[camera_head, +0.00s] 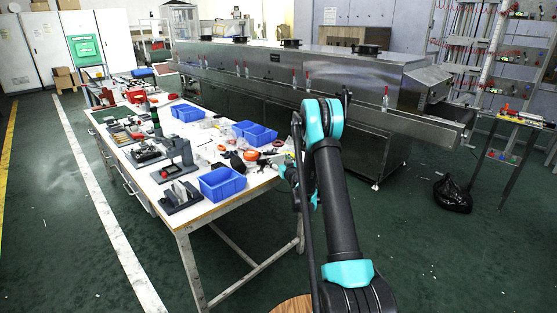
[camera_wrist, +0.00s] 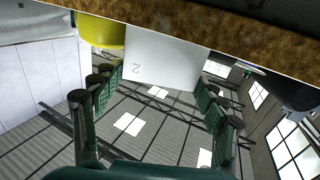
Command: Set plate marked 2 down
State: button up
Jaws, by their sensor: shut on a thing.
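The plate marked 2 (camera_wrist: 165,55) shows in the wrist view as a pale, flat panel with a dark "2" near its lower left edge. My gripper (camera_wrist: 162,82) has its green fingers on either side of the plate and is shut on it. The plate's upper end meets or passes behind a brown, rough-edged strip; I cannot tell whether they touch. In the head view my arm stands at the right end of the workbench (camera_head: 198,221). My gripper is mostly hidden there, and I cannot make out the plate.
Blue bins (camera_head: 222,183), dark fixtures (camera_head: 180,196) and orange-handled tools (camera_head: 252,155) crowd the bench. The long steel dryer (camera_head: 270,62) runs behind it. A yellow object (camera_wrist: 101,32) is close to the plate in the wrist view. The green floor at right is mostly open.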

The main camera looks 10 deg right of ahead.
jog(key=o, duration=1.3)
